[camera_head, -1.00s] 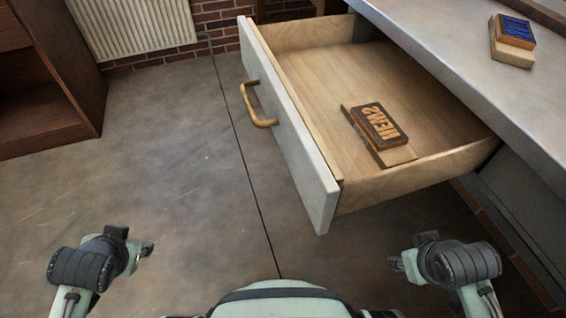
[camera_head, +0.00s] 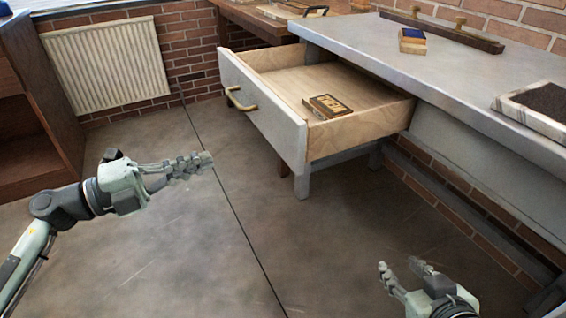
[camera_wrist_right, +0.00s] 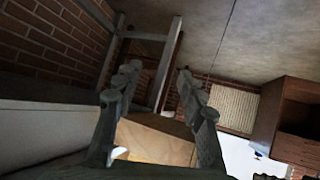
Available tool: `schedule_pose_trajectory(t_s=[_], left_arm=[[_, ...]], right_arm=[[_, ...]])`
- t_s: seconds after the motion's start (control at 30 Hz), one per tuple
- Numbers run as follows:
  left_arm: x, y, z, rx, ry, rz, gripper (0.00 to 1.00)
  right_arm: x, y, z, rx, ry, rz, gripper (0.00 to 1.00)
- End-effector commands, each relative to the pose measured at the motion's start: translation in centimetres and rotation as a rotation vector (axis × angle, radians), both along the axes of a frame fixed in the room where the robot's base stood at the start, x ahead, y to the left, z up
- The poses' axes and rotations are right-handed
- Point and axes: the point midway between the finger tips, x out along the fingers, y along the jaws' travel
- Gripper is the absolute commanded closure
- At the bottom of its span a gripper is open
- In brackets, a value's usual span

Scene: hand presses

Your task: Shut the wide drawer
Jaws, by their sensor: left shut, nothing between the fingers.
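The wide drawer (camera_head: 262,115) stands pulled out from under the grey worktop, with a pale front and a brass handle (camera_head: 238,98). A stamp block with raised letters (camera_head: 327,106) lies inside it. My left gripper (camera_head: 208,160) is shut and empty, to the left of the drawer front and apart from it. My right gripper (camera_head: 408,268) is open and empty, low in front of the bench; its two spread fingers also show in the right wrist view (camera_wrist_right: 160,95), with the wooden drawer seen between them.
The grey worktop (camera_head: 450,75) holds a blue-topped stamp block (camera_head: 412,40), a dark rail with brass knobs (camera_head: 440,32) and a framed dark pad (camera_head: 545,105). A radiator (camera_head: 107,63) and a brown cabinet (camera_head: 25,120) stand at the left. The floor before the drawer is clear.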

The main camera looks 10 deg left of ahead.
Motion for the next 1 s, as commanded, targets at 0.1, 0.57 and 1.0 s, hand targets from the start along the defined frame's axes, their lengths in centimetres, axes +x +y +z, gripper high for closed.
schedule_pose_trajectory(t_s=[0.1, 0.57, 1.0], left_arm=[[0.0, -0.4, -0.4, 0.025, 0.006, -0.023, 1.00], [4.7, -7.5, -0.1, 0.019, 0.002, -0.024, 1.00], [7.5, -11.7, -0.3, 0.021, 0.005, -0.023, 1.00]], right_arm=[[0.1, 0.1, 0.1, 0.001, -0.004, 0.001, 0.60], [-1.8, -2.1, -1.8, -0.047, 0.126, -0.037, 0.60], [-2.6, -2.9, -2.6, -0.064, 0.177, -0.054, 0.60]])
